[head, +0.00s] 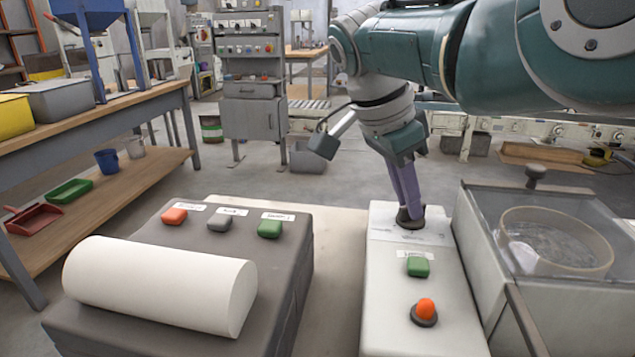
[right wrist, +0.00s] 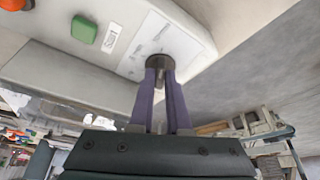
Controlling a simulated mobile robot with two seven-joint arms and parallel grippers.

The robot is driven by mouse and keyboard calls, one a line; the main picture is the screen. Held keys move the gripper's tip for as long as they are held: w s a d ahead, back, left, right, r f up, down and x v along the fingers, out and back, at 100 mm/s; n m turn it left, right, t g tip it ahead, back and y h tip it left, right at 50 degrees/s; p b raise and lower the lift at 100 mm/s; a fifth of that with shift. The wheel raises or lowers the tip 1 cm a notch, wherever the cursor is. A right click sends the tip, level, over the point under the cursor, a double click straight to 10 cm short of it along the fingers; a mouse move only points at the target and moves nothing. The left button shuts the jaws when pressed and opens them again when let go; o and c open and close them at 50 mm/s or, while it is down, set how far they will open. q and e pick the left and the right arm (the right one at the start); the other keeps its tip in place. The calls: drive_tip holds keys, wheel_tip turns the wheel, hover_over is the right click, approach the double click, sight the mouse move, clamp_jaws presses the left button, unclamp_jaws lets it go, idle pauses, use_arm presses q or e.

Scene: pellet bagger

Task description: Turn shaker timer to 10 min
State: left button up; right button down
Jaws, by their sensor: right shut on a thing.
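The timer knob (head: 410,221) is a dark round dial at the far end of the white control box (head: 432,318). Its scale is printed on a pale label around it, too small to read. My right gripper (head: 408,208) comes down from above with its purple fingers shut on the knob. In the right wrist view the fingers (right wrist: 161,72) meet at the dark knob (right wrist: 160,62). Most of the knob's top and any pointer are hidden by the fingers. My left gripper is not in view.
On the same box are a green button (head: 418,267) and an orange-red button (head: 425,309). The lidded shaker with a round sieve (head: 556,240) stands close at right. At left is a grey unit (head: 290,262) with a white roll (head: 160,285) and several buttons.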

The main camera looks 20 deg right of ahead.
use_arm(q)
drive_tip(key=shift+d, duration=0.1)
use_arm(e)
drive_tip(key=c, duration=0.9)
unclamp_jaws()
drive_tip(key=shift+r, duration=0.1)
use_arm(q)
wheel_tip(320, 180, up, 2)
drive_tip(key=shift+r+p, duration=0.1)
drive_tip(key=shift+p, duration=1)
use_arm(e)
drive_tip(key=v, duration=0.9)
drive_tip(key=shift+a+r, duration=0.15)
drive_tip(key=shift+r, duration=0.15)
